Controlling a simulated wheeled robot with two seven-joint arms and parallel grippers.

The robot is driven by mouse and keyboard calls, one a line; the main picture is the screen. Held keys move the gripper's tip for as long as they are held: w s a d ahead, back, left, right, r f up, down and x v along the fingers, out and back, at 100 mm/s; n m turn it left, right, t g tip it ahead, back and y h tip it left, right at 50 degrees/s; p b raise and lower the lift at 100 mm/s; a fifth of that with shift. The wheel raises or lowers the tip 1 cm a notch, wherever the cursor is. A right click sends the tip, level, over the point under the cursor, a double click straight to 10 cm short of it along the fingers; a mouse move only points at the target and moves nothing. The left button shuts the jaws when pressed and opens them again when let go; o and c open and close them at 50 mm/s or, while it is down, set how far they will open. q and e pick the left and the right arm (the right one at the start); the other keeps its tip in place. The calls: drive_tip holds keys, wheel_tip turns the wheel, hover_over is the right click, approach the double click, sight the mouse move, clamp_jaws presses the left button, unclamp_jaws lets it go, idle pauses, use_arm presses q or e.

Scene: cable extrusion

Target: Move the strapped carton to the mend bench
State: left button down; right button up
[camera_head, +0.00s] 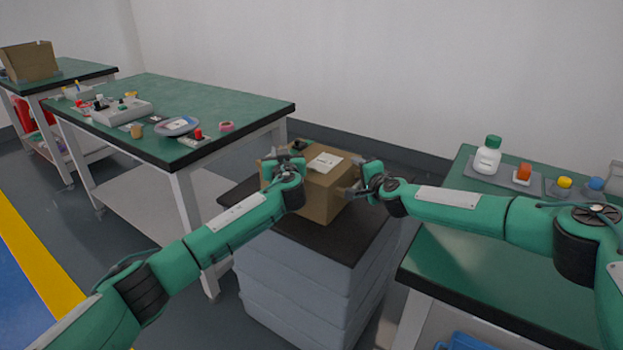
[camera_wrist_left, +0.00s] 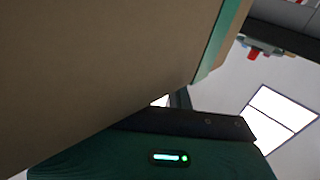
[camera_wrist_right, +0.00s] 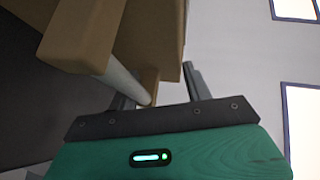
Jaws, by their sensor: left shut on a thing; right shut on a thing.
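The carton (camera_head: 326,200) is a brown box with a white label on top. It rests on the dark top (camera_head: 338,244) of a grey stack. My left gripper (camera_head: 287,164) is shut on its left side, and my right gripper (camera_head: 360,180) is shut on its right side. In the left wrist view the carton (camera_wrist_left: 90,70) fills the upper left, with a green band at its edge. In the right wrist view its brown side (camera_wrist_right: 150,35) shows a pale bar between brown blocks. The fingertips are partly hidden. No label shows which green-topped bench is the mend bench.
A green bench (camera_head: 225,97) at left holds a grey device (camera_head: 122,110), a plate and small items. A farther bench bears an open box (camera_head: 28,62). The right bench (camera_head: 455,262) holds a white bottle (camera_head: 487,155) and small coloured things. Floor (camera_head: 185,270) shows left of the stack.

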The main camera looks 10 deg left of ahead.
use_arm(q)
drive_tip(key=shift+d+r, duration=0.1)
use_arm(e)
drive_tip(key=shift+s+a+f, duration=0.1)
drive_tip(key=shift+f, duration=0.1)
clamp_jaws()
use_arm(q)
drive_tip(key=shift+r, duration=0.15)
drive_tip(key=shift+d+r, duration=0.1)
use_arm(e)
drive_tip(key=shift+r, duration=0.15)
